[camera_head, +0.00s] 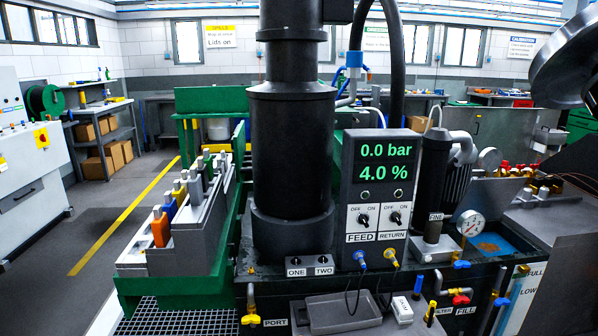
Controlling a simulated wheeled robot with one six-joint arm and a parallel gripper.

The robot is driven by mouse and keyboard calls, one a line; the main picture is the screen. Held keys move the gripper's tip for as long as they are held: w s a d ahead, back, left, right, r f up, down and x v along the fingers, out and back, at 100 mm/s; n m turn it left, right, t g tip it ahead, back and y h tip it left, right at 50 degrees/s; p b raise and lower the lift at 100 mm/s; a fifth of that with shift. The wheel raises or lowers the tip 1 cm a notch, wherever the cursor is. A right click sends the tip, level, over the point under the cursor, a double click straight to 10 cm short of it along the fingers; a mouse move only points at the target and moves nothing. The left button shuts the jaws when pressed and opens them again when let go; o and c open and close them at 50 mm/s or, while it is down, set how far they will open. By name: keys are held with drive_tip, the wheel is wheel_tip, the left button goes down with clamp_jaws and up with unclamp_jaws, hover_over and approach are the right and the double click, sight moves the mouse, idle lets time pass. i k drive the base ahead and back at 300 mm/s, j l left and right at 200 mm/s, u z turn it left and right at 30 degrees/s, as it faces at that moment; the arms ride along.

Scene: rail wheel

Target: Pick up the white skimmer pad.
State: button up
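A small white block (402,309) with a dark mark on its face sits at the front of the bench, just right of a shallow grey tray (342,312). It is the only thing that looks like the white skimmer pad, but it is too small to be sure. It appears to be resting there, with nothing holding it. My gripper cannot be made out in this view, so its distance from the block cannot be told.
A control box (378,190) reading 0.0 bar and 4.0 % stands behind the tray. Blue and yellow plugs with cables hang beside the block. Valves (460,298) and a pressure gauge (470,223) are to the right. A tall black cylinder (290,150) blocks the middle.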

sight(402, 310)
drive_tip(key=j, duration=0.25)
drive_tip(key=i+l, duration=0.35)
drive_tip(key=i, duration=0.15)
drive_tip(key=i+l+u, duration=0.1)
drive_tip(key=i+l, duration=0.25)
drive_tip(key=i, duration=0.15)
